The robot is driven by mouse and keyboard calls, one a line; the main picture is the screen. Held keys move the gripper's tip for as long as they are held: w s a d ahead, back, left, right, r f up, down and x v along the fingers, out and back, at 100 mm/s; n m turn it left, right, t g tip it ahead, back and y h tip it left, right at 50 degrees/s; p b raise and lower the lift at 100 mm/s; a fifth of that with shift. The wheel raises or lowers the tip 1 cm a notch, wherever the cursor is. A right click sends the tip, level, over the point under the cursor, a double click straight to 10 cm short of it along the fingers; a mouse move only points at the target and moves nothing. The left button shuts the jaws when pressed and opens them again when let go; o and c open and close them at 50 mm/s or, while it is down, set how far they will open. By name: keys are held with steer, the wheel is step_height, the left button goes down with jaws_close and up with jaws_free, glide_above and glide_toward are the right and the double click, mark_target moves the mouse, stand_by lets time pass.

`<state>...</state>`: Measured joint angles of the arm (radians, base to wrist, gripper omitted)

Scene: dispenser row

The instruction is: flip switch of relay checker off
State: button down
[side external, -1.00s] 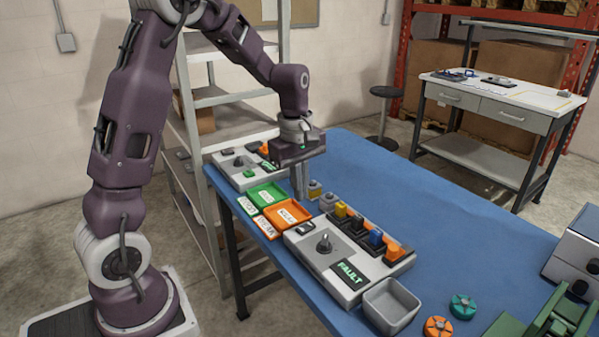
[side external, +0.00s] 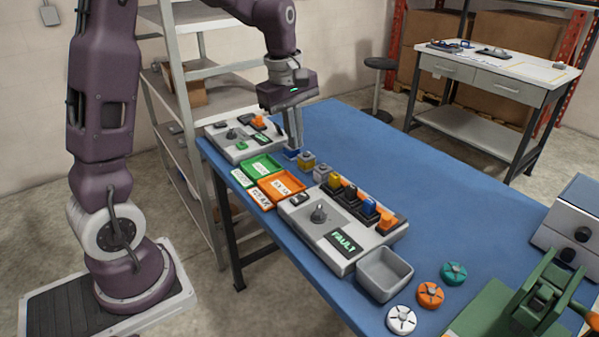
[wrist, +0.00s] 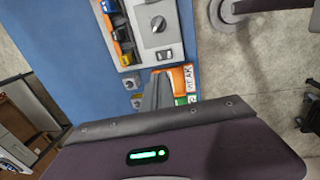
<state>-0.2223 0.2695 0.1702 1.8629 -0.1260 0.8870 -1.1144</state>
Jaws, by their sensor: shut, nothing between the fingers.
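The device that looks like the relay checker is a grey panel (side external: 289,210) on the blue table. It carries a dark knob (side external: 319,213), a green-lit FAULT display (side external: 345,240), a small black switch (side external: 299,198) and a row of coloured plug-in blocks (side external: 370,209). Which way the switch is set is too small to tell. The panel's knob also shows in the wrist view (wrist: 158,25).
A second grey panel (side external: 215,138) stands at the table's far left corner. Green (side external: 262,168) and orange (side external: 281,187) trays lie between the panels. A grey bin (side external: 384,275) and several round knobs sit nearer.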

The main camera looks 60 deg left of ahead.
mark_target(302, 196)
steer(key=f, duration=0.4)
steer(key=w+f, duration=0.1)
steer(key=f, duration=0.4)
steer(key=w+f, duration=0.1)
steer(key=f, duration=0.3)
steer(key=shift+f, duration=0.4)
steer(key=shift+f, duration=0.1)
steer(key=shift+w+f+g, duration=0.15)
steer(key=shift+f+g, duration=0.05)
steer(key=shift+g, duration=0.1)
steer(key=shift+s, duration=0.3)
